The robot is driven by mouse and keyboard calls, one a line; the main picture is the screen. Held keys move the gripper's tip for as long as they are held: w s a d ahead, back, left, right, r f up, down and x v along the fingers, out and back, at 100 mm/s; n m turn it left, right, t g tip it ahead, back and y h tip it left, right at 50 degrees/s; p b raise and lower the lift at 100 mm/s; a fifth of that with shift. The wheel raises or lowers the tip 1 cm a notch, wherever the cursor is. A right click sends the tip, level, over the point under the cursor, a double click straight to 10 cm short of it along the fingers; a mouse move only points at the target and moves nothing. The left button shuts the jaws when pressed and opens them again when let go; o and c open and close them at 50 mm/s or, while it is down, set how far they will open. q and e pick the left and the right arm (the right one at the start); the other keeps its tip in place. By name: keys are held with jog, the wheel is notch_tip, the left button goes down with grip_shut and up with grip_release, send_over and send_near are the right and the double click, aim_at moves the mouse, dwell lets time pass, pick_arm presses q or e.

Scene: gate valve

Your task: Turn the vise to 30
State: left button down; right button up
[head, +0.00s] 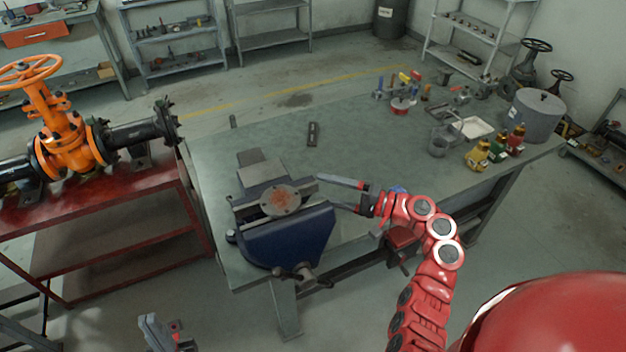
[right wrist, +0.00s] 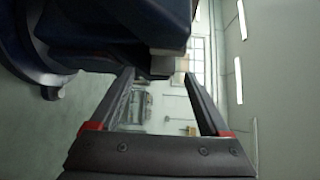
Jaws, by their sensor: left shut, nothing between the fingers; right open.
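The blue vise (head: 285,235) is mounted at the near left corner of the workbench (head: 340,160). A round, rust-stained flange (head: 283,200) sits at its jaws. My right gripper (head: 330,192) is open beside the vise's right side, with its two long fingers pointing left toward the jaws. In the right wrist view the open fingers (right wrist: 160,95) reach toward the dark blue vise body (right wrist: 110,30), with no object seen held between them. I cannot tell whether a finger touches the vise. My left gripper (head: 160,332) is low at the bottom edge, shut and empty, away from the vise. No angle scale is readable.
An orange gate valve (head: 62,130) stands on a red table (head: 110,195) at the left. A small dark block (head: 313,134) lies behind the vise. Bottles (head: 495,147), a grey pot (head: 536,115) and tools fill the bench's right side. The middle of the bench is clear.

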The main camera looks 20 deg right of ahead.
aim_at(313, 186)
jog(key=x, duration=0.4)
jog(key=shift+f+p, duration=0.1)
jog(key=shift+p, duration=0.25)
grip_shut()
dwell(1.1)
